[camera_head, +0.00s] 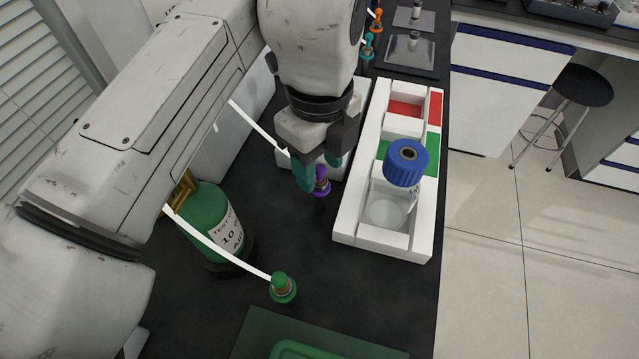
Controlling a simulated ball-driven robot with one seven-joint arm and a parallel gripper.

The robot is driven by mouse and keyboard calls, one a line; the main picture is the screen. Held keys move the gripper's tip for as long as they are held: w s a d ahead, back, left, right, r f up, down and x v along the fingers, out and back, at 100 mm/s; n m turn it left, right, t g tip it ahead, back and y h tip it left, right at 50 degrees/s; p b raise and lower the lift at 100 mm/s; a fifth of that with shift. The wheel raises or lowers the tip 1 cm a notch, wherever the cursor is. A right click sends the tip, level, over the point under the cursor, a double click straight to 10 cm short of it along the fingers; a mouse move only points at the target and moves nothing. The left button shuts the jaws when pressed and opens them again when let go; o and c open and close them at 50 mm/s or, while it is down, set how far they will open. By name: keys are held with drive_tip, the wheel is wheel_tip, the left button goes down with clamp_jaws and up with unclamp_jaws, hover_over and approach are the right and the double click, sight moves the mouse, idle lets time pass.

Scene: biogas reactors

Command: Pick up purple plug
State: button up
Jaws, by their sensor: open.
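The purple plug (321,187) stands above the dark bench top in the middle of the picture, with a brass-coloured fitting at its top. My gripper (318,176) is open and points down at the plug. One teal finger is plainly seen just left of the plug; the other shows partly behind it to the right. The plug's upper part lies between or right beside the fingers; I cannot tell whether either finger touches it. A white tube runs from the left toward the gripper, and its end is hidden there.
A white rack (343,238) with red and green sections holds a blue-capped glass bottle (407,162) to the right. A green plug (283,288) on a white tube and a green gas bottle (212,217) are at left. Orange (376,19) and teal (368,46) plugs stand behind.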

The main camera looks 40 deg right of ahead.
drive_tip(key=shift+f, duration=0.55)
drive_tip(key=shift+c, duration=0.4)
clamp_jaws()
